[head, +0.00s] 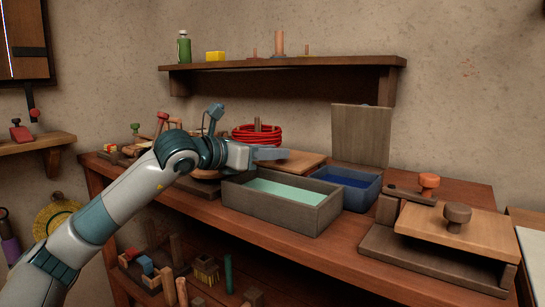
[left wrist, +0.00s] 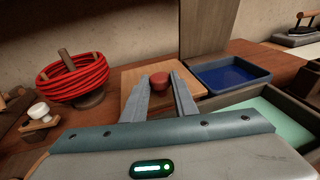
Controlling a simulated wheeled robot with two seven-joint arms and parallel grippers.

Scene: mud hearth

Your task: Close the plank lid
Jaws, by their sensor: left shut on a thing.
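A light wooden plank (head: 303,160) with a round red knob (left wrist: 159,81) lies flat behind the open grey box; it also shows in the left wrist view (left wrist: 132,85). My left gripper (head: 270,153) reaches over the plank, and its two fingers are shut on the red knob, seen in the left wrist view. The grey box (head: 265,213) with a pale green inside is open at the top. The plank is beside the box, not over it. What lies under the plank is hidden. My right gripper is in neither view.
A blue tray (head: 371,195) stands right of the grey box, with an upright grey board (head: 360,135) behind it. A red coil (head: 243,133) stands behind my arm. Another board with a brown knob (head: 457,215) is at right. A shelf (head: 290,63) hangs above.

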